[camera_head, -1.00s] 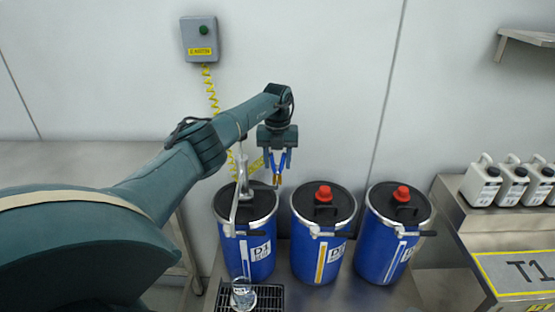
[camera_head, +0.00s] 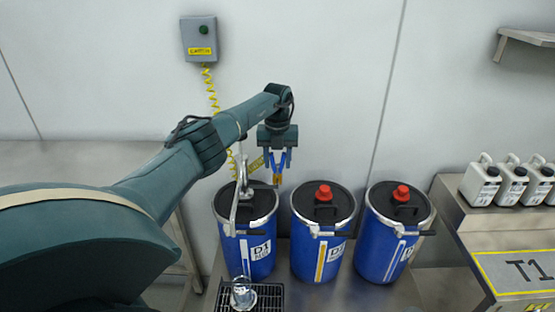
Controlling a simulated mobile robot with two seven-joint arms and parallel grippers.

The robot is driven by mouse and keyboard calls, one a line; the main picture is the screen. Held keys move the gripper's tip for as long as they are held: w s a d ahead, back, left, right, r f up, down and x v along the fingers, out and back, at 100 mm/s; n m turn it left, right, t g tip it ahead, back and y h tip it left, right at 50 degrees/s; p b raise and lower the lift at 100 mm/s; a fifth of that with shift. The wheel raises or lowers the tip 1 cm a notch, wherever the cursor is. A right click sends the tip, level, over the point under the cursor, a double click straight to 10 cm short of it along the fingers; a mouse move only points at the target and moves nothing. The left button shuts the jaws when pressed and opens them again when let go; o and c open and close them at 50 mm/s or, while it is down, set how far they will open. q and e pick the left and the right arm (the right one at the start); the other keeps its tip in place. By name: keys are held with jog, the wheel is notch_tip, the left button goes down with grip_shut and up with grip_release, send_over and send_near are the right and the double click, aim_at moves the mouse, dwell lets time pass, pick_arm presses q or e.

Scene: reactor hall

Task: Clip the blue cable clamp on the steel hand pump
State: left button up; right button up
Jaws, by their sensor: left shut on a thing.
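The steel hand pump (camera_head: 243,184) stands upright on the lid of the left blue drum (camera_head: 262,252), its spout reaching down toward the front. My left gripper (camera_head: 278,160) is shut on the blue cable clamp (camera_head: 283,160), whose copper-coloured jaws (camera_head: 277,180) point down. The clamp hangs just to the right of the pump, above the back of the left drum's lid, and appears apart from the pump. Depth between them is hard to judge. A coiled yellow cable (camera_head: 210,88) runs down behind my arm toward the clamp. My right gripper is not in view.
A grey box (camera_head: 199,39) with a green button is on the wall. Two more blue drums (camera_head: 322,250) (camera_head: 392,250) with red caps stand to the right. A clear vessel (camera_head: 243,293) sits on a black grate (camera_head: 268,297). White canisters (camera_head: 482,183) stand on the right bench.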

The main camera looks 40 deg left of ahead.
pick_arm(q)
jog(key=shift+f+b, duration=0.35)
jog(key=shift+f, duration=0.25)
dwell(0.4)
jog(key=o, duration=0.8)
jog(key=shift+o, duration=0.2)
notch_tip(320, 180, up, 13)
jog(key=shift+r, duration=0.15)
dwell(0.4)
